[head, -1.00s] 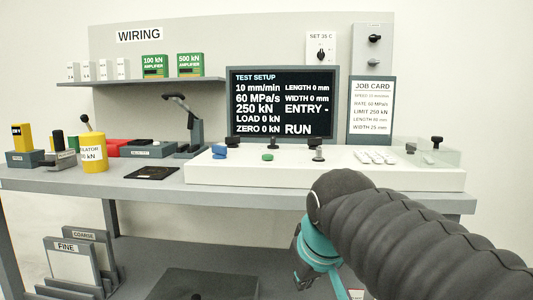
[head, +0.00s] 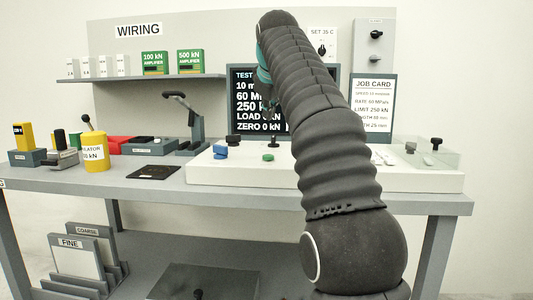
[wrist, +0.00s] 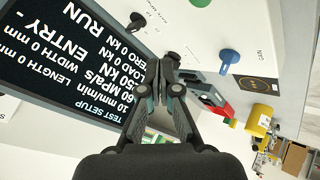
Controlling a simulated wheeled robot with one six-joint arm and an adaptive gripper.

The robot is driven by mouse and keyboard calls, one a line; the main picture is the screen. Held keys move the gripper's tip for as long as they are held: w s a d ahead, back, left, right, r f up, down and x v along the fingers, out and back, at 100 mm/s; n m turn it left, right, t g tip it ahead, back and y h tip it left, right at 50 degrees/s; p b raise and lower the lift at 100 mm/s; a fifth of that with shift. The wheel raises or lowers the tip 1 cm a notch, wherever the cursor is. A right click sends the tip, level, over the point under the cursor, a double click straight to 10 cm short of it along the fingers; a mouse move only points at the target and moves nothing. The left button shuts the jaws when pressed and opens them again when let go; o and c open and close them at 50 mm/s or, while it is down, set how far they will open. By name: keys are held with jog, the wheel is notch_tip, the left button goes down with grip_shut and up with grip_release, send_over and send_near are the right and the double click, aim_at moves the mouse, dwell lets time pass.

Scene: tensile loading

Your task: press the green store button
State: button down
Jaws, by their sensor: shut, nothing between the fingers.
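The green button (head: 268,157) is a small round cap on the white console (head: 230,175), in front of the display. It also shows in the wrist view, cut by the top edge (wrist: 200,2). My gripper (wrist: 160,78) is shut and empty in the wrist view, its fingertips together. In the head view it hangs in front of the display, above the console and apart from the button, and is partly hidden by my arm.
Blue controls (head: 220,150) and black knobs (head: 233,140) stand near the green button. The display (head: 243,112) rises behind the console, partly covered by my arm. A yellow cylinder (head: 95,153) and a black lever stand (head: 190,125) are at the left.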

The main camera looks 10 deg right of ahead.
aim_at(268, 156)
jog(key=shift+w+r, duration=0.3)
jog(key=shift+w, duration=0.3)
jog(key=shift+f, duration=1.75)
jog(key=shift+f+b, duration=1.65)
jog(key=shift+f, duration=0.95)
jog(key=shift+f, duration=0.1)
jog(key=shift+f, duration=0.3)
